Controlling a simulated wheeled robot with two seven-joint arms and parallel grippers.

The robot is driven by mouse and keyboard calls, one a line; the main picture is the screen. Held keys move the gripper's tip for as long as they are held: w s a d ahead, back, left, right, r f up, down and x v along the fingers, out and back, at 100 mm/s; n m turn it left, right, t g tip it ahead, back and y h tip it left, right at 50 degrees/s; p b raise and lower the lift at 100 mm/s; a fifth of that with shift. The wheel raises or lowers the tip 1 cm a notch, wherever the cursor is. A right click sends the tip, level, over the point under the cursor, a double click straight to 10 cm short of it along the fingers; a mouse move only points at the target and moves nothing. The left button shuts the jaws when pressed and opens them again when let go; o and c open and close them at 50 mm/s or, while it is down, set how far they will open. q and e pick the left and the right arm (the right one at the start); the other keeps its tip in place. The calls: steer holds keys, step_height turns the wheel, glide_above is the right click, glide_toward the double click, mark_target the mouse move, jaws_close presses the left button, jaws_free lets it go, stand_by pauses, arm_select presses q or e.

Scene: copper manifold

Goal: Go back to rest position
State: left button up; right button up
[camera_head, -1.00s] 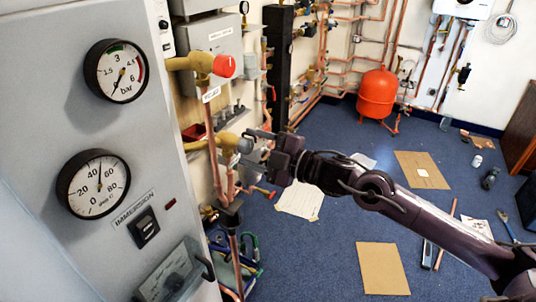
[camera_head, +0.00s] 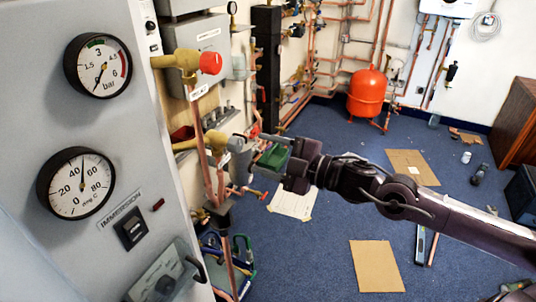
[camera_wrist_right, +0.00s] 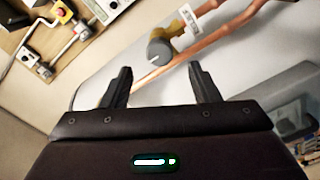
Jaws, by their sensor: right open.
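My right gripper (camera_head: 262,153) comes in from the right in the head view, with its fingers pointing left toward the copper pipes. In the right wrist view its two fingers (camera_wrist_right: 163,85) stand wide apart with nothing between them. A grey knob (camera_head: 238,145) on a brass valve (camera_head: 205,143) is just left of the fingertips in the head view. The grey knob also shows beyond the fingers in the wrist view (camera_wrist_right: 160,50), apart from them. My left gripper is not in view.
A grey panel with two gauges (camera_head: 76,184) fills the left. A red knob (camera_head: 211,62) sits on the upper brass valve. A red tank (camera_head: 367,93) stands at the back. Cardboard sheets (camera_head: 376,267) and tools lie on the blue floor. The floor's middle is mostly open.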

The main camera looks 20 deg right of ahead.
steer(key=w+d+f+m+t+h, duration=0.15)
steer(key=d+f+m+h, duration=0.25)
steer(key=d+f, duration=0.55)
steer(key=w+d+f+m+h, duration=0.2)
steer(key=d+f+m+h, duration=0.3)
steer(key=d+f, duration=0.45)
steer(key=s+d+f+m+g+h, duration=0.2)
steer(key=s+f, duration=0.3)
steer(key=f, duration=0.7)
steer(key=s+d+f+m+g+h, duration=0.1)
steer(key=s+f+m+g, duration=0.2)
steer(key=f, duration=0.9)
steer(key=s+a+f+m+g, duration=0.1)
steer(key=s+a+f+g, duration=0.35)
steer(key=s+f, duration=0.8)
steer(key=s+a+f+m+g, duration=0.2)
steer(key=s+a+f, duration=0.6)
steer(key=s+f, duration=0.5)
steer(key=s+a+f+g+y, duration=0.1)
steer(key=s+a+f+g, duration=0.2)
steer(key=s+a, duration=0.6)
steer(key=s, duration=0.3)
steer(key=shift+s+a, duration=0.25)
steer(key=shift+s, duration=0.15)
